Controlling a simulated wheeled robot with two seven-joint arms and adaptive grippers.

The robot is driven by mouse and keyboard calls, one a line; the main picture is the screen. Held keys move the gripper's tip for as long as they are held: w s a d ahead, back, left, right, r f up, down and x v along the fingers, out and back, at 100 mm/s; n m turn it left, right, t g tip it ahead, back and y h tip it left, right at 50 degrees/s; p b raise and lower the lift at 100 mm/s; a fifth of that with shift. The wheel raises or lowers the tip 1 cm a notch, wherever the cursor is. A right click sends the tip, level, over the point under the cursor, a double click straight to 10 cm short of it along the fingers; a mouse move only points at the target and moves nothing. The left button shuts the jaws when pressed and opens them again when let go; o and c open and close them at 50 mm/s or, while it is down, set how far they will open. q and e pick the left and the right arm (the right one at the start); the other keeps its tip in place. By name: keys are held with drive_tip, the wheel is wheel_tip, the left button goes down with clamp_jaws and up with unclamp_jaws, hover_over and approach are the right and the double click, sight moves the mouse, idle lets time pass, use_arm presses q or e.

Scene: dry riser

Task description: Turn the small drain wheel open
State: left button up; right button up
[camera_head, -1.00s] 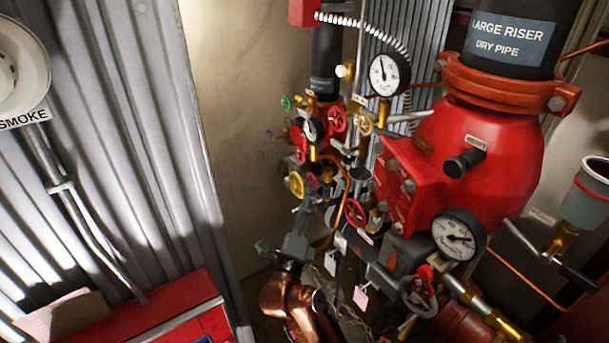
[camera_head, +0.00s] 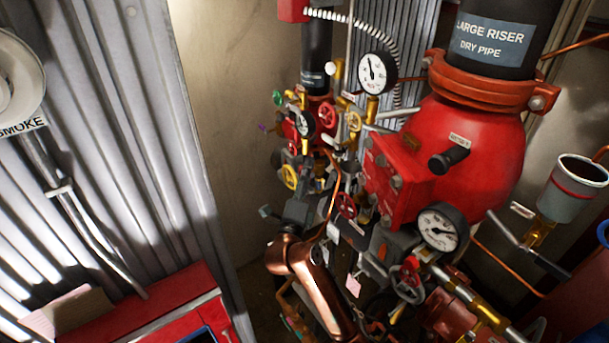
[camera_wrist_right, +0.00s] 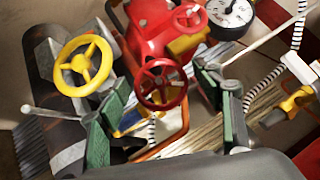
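Several small handwheels sit on the valve cluster, and I cannot tell from labels which is the drain wheel. In the right wrist view a small red wheel (camera_wrist_right: 160,84) shows in the gap of my right gripper (camera_wrist_right: 164,105), whose two green-padded fingers are open. The wheel appears apart from both pads; its depth is unclear. A yellow wheel (camera_wrist_right: 83,66) is just left of the left finger, and another red wheel (camera_wrist_right: 187,17) is farther up. In the head view a yellow wheel (camera_head: 290,177) and red wheel (camera_head: 346,206) are near my copper-coloured arm; its fingers are hard to make out. My left gripper is not visible.
The big red dry-pipe valve (camera_head: 470,150) and its gauges (camera_head: 441,227) stand to the right. A grey cup (camera_head: 574,190) is at the far right. A red cabinet (camera_head: 150,315) is at lower left. Bare wall lies left of the cluster.

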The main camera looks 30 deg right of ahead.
drive_tip(key=c, duration=1.1)
use_arm(q)
drive_tip(key=shift+s+a, duration=0.1)
drive_tip(key=shift+s, duration=0.7)
use_arm(e)
drive_tip(key=shift+o, duration=0.2)
